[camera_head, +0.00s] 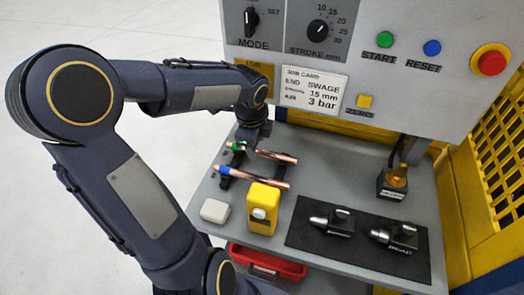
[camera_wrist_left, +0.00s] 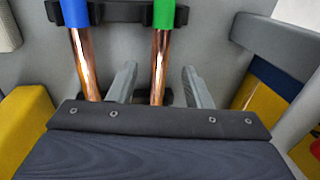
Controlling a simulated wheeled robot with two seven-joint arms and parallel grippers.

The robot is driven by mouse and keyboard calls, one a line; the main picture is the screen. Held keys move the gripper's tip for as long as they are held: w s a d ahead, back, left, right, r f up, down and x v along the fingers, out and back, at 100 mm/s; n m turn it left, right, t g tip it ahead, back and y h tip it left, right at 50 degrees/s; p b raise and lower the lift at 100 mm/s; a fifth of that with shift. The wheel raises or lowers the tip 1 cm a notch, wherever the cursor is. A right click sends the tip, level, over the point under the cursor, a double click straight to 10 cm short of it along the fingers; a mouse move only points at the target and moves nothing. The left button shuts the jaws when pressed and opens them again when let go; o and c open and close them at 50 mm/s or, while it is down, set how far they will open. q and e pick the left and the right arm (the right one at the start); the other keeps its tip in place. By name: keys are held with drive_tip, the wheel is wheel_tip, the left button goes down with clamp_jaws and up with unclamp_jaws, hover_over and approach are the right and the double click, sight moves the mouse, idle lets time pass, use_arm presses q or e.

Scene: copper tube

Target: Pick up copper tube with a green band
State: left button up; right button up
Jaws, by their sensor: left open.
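The copper tube with a green band (camera_head: 277,157) lies on a dark rack on the grey bench, behind a copper tube with a blue band (camera_head: 262,181). In the left wrist view the green-banded tube (camera_wrist_left: 161,55) runs between the two fingers of my left gripper (camera_wrist_left: 156,68). The gripper is open, with a gap on each side of the tube. The blue-banded tube (camera_wrist_left: 85,60) lies outside the left finger. In the head view my left gripper (camera_head: 254,143) is above the green-banded tube and partly hides it. My right gripper is out of view.
A yellow block-shaped device (camera_head: 263,208) and a white block (camera_head: 215,210) stand in front of the tubes. A black mat (camera_head: 310,246) with metal tools lies to the right. The control panel (camera_head: 350,55) rises close behind the bench. A red bin (camera_head: 268,262) sits below the front edge.

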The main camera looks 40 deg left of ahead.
use_arm(q)
drive_tip(key=shift+w+a+f, duration=0.1)
drive_tip(key=shift+w+f, duration=0.1)
drive_tip(key=shift+f, duration=1)
clamp_jaws()
drive_tip(key=shift+r, duration=0.1)
